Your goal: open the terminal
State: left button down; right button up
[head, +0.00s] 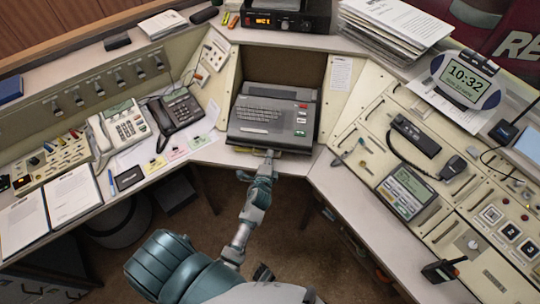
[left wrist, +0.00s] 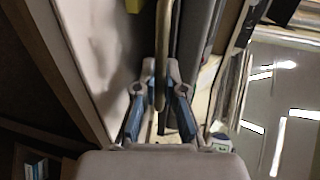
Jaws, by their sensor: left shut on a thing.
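The terminal (head: 272,118) is a grey, boxy unit in the recess at the middle of the console, with rows of small key-like marks and red and green buttons at its right side. No raised lid or screen shows on it. My left gripper (head: 269,154) is at the middle of its front edge. In the left wrist view my left gripper (left wrist: 160,68) has its two fingers on either side of a thin pale bar (left wrist: 159,85) and is shut on it. This looks like a handle at the terminal's front edge. My right gripper is out of view.
Two desk phones (head: 124,127) stand left of the terminal. A radio handset (head: 416,135), a small display unit (head: 407,191) and a clock (head: 465,79) are on the right panel. A paper stack (head: 392,30) lies behind. Open floor (head: 290,228) is below the front edge.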

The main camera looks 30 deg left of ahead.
pick_arm(q)
jog(key=shift+f, duration=0.25)
jog(key=c, duration=1.2)
grip_release()
jog(key=shift+a, duration=0.2)
jog(key=shift+c, duration=0.2)
jog(key=shift+d+r, duration=0.1)
jog(key=shift+d, duration=0.05)
jog(key=shift+d, duration=0.1)
jog(key=shift+s+d+r, duration=0.1)
jog(key=shift+s+d, duration=0.05)
jog(key=shift+s, duration=0.05)
jog(key=v, duration=1.1)
jog(key=shift+s, duration=0.2)
